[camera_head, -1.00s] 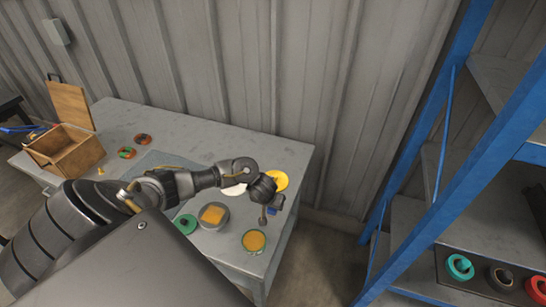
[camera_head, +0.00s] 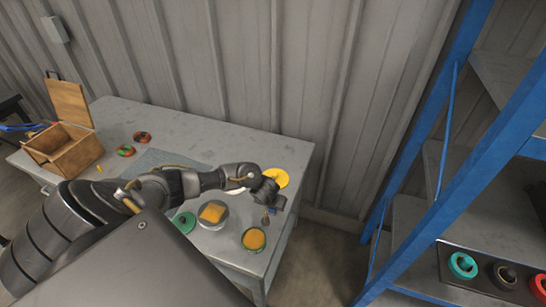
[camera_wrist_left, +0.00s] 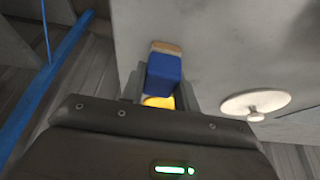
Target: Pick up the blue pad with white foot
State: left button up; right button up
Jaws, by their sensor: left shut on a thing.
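My left gripper (camera_wrist_left: 160,92) is shut on a blue pad (camera_wrist_left: 163,74) in the left wrist view. The pad is a dark blue block with a tan-and-pale end (camera_wrist_left: 166,47); I cannot tell clearly whether this is its white foot. In the head view, the left gripper (camera_head: 267,211) is over the right end of the table, and only a bit of the blue pad (camera_head: 272,210) shows. My right gripper is in neither view.
A white disc (camera_wrist_left: 255,102) lies beside the gripper. A blue-framed rack (camera_head: 440,190) stands right.

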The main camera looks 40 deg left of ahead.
pick_arm(q)
jog(key=shift+r, duration=0.15)
jog(key=shift+c, duration=0.2)
jog(key=shift+r, duration=0.25)
notch_tip(320, 180, up, 3)
jog(key=shift+f+p, duration=0.1)
jog(key=shift+p, duration=0.3)
jog(key=s+a+r+p, duration=0.2)
jog(key=s+a+r, duration=0.4)
jog(key=s+r, duration=0.3)
jog(key=shift+s+a+r, duration=0.25)
jog(key=shift+s, duration=1.45)
